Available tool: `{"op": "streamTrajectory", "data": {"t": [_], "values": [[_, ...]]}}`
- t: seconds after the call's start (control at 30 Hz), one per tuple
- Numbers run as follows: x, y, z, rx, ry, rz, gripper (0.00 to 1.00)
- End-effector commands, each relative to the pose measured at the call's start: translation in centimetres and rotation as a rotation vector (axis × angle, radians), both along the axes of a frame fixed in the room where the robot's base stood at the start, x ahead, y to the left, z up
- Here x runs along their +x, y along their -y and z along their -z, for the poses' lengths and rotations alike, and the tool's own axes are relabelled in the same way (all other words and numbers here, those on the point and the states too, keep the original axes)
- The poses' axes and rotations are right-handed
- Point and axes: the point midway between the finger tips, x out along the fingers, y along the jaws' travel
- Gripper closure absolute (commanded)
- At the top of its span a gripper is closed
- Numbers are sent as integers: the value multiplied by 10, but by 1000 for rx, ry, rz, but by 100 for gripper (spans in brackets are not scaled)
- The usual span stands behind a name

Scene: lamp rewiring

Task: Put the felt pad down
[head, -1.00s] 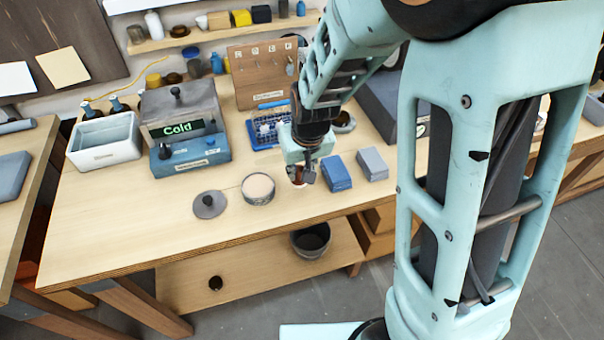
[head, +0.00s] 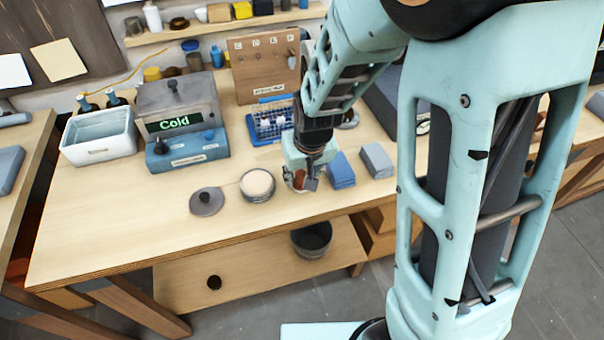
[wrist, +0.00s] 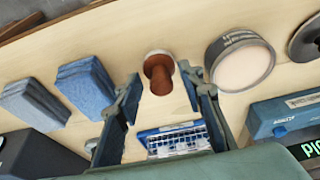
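The felt pad, as I take it, is a small piece with a brown turned wooden handle (wrist: 159,74) and a pale round base. It also shows in the head view (head: 300,180), partly hidden by my gripper. In the wrist view my gripper (wrist: 159,73) is open, with one finger on each side of the handle and a visible gap on both sides. The base appears to be on the bench top (head: 120,215), near its front edge. I cannot tell whether it bears fully on the wood.
A round tin with a pale top (head: 257,185) and a dark knobbed lid (head: 206,201) are to the left. Blue blocks (head: 341,171) and a grey block (head: 377,161) are close on the right. A blue wire rack (head: 268,122) stands behind. The front left bench is clear.

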Motion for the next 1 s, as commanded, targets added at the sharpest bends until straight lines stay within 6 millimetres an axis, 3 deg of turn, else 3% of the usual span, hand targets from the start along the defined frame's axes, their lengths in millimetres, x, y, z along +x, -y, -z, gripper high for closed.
{"op": "streamTrajectory", "data": {"t": [0.27, 1.0], "values": [[0, 0, -6, 0, 0, -1, 64], [-29, 8, -108, 0, 2, -2, 64]]}}
